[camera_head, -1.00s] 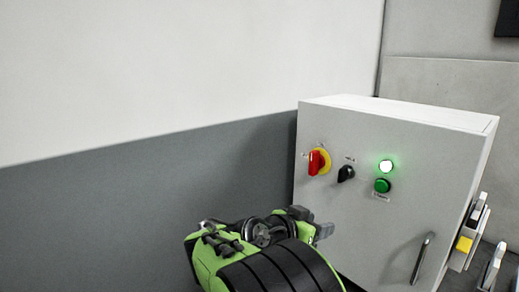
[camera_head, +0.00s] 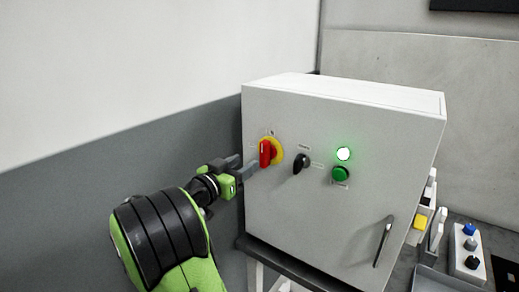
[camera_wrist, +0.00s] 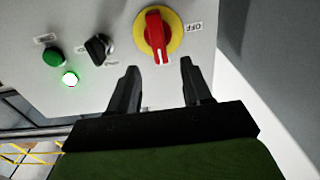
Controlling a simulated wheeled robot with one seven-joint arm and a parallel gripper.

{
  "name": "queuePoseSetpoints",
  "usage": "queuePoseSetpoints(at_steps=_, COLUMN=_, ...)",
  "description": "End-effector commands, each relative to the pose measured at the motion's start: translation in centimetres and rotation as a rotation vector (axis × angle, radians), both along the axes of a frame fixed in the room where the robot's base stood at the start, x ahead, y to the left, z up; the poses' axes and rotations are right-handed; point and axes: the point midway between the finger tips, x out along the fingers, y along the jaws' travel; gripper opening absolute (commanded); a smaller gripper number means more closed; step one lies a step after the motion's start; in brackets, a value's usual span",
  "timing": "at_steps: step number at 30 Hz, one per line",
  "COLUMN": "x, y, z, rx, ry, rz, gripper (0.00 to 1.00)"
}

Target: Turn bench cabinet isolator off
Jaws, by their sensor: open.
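The isolator's red handle (camera_head: 265,153) stands on a yellow disc (camera_head: 278,151) at the upper left of the grey cabinet's front (camera_head: 330,215). The handle points straight up and down in the head view. In the wrist view the red handle (camera_wrist: 156,35) is near the top, with an "OFF" label (camera_wrist: 195,27) to its right. My gripper (camera_head: 245,167) is just left of the handle in the head view. In the wrist view my open gripper (camera_wrist: 157,75) has its two dark fingers spread below the handle, with nothing between them and no contact visible.
A black selector knob (camera_head: 301,163), a lit white-green lamp (camera_head: 343,153) and a green button (camera_head: 340,174) are right of the isolator. A door handle (camera_head: 383,241) is lower right. A control box (camera_head: 466,250) stands farther right. A wall (camera_head: 110,180) is at the left.

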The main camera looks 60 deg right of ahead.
Motion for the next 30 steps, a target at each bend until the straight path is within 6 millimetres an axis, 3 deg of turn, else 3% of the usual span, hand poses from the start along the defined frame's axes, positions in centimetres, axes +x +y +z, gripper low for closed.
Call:
queuePoseSetpoints(at_steps=3, x=-0.7, y=-3.1, z=0.4, rx=0.0, ry=-0.001, rz=-0.007, gripper=0.49)
queuePoseSetpoints(at_steps=9, x=-1.2, y=-7.1, z=0.3, rx=0.0, ry=-0.001, rz=-0.002, gripper=0.49)
queuePoseSetpoints(at_steps=13, x=-1.3, y=-8.3, z=0.2, rx=0.001, ry=0.0, rz=0.0, gripper=0.49)
queuePoseSetpoints(at_steps=21, x=-1.3, y=-8.4, z=0.0, rx=0.0, ry=-0.001, rz=0.002, gripper=0.47)
queuePoseSetpoints(at_steps=30, x=-1.3, y=-8.4, z=0.1, rx=0.0, ry=-0.001, rz=0.001, gripper=0.01)
